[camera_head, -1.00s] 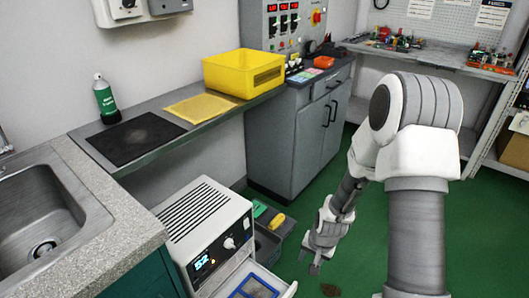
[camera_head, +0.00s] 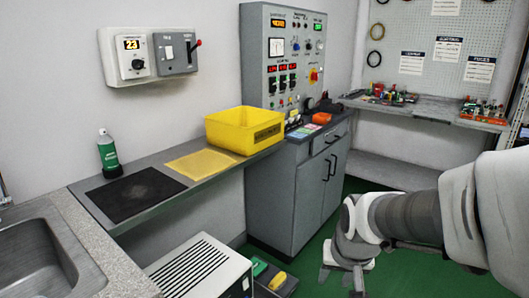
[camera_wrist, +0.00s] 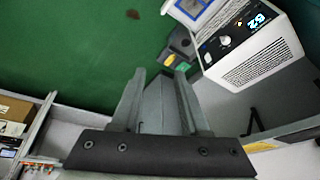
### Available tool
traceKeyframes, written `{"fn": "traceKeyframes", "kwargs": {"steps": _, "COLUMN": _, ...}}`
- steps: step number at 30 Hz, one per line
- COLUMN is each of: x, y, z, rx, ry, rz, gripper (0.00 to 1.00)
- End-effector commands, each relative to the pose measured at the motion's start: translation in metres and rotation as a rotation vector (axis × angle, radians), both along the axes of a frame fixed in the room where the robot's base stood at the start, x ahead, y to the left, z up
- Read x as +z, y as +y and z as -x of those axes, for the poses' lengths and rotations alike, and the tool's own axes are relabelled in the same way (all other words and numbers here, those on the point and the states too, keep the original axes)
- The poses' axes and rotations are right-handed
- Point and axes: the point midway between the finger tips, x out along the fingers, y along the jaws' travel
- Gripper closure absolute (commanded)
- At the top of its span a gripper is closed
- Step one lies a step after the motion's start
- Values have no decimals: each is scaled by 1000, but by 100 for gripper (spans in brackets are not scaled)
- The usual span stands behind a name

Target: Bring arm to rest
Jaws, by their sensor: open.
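My arm reaches in from the right edge of the head view, its forearm lying roughly level. My gripper (camera_head: 357,280) hangs at the lower middle of that view, above the green floor and in front of the grey cabinet, partly cut off by the bottom edge. In the wrist view my gripper (camera_wrist: 160,88) shows two fingers with a gap between them. It is open and nothing is between the fingers. Green floor lies beyond the fingertips.
A white unit with a lit display (camera_wrist: 252,45) stands to the right in the wrist view. A yellow bin (camera_head: 243,130) sits on the wall shelf. A grey control cabinet (camera_head: 300,195) stands behind my gripper. A workbench (camera_head: 425,108) runs along the back.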

Motion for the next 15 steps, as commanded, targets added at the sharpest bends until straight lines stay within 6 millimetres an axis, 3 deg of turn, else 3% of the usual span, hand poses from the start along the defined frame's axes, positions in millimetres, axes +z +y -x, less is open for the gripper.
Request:
{"fn": "traceKeyframes", "kwargs": {"steps": 6, "x": 42, "y": 0, "z": 36, "rx": 46, "ry": -46, "rz": 26, "gripper": 55}}
{"fn": "traceKeyframes", "kwargs": {"steps": 15, "x": 80, "y": 1, "z": 92, "rx": 110, "ry": -100, "rz": 53, "gripper": 55}}
